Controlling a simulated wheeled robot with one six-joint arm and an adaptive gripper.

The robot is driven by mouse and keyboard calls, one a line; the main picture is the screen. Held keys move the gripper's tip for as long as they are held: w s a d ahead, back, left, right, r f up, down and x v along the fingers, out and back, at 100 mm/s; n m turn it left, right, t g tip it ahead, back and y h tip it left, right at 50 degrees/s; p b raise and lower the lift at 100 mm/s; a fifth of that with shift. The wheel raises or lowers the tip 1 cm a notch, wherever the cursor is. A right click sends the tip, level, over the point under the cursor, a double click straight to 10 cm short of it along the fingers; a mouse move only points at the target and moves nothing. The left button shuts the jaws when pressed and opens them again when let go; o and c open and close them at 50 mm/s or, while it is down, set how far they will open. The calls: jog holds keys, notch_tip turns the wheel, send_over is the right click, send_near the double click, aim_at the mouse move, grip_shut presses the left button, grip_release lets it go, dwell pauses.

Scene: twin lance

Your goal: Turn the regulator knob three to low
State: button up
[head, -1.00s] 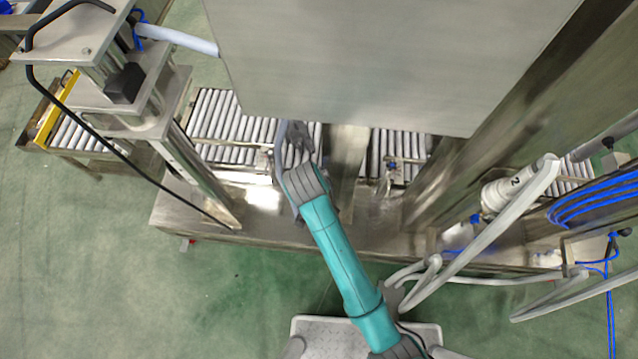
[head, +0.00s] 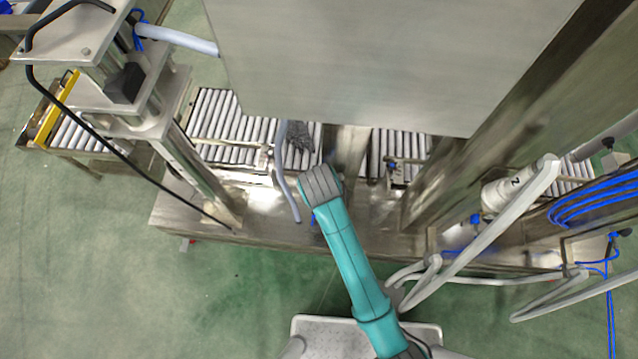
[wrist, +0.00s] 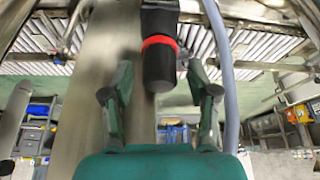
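In the wrist view, a black cylindrical regulator part with a red band (wrist: 160,42) hangs from the top edge. Its lower black end (wrist: 158,68) looks like a knob; no number or low mark is readable. My gripper (wrist: 160,82) is open, with one finger on each side of this end and a visible gap on both sides. How far the part lies beyond the fingertips is hard to tell. In the head view, my teal arm reaches up toward the conveyor; my fingers and the regulator cannot be made out there.
A large metal panel (head: 390,60) overhangs the roller conveyor (head: 235,125). A grey hose (wrist: 220,60) runs close by the right finger. A steel post (head: 345,155) stands near my wrist. White pipes (head: 500,220) and blue tubing (head: 600,200) are at the right. Green floor is open at the lower left.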

jog(key=shift+r, duration=0.1)
jog(key=v, duration=1.1)
jog(key=shift+s+r, duration=0.15)
jog(key=shift+r, duration=0.25)
jog(key=shift+f, duration=0.1)
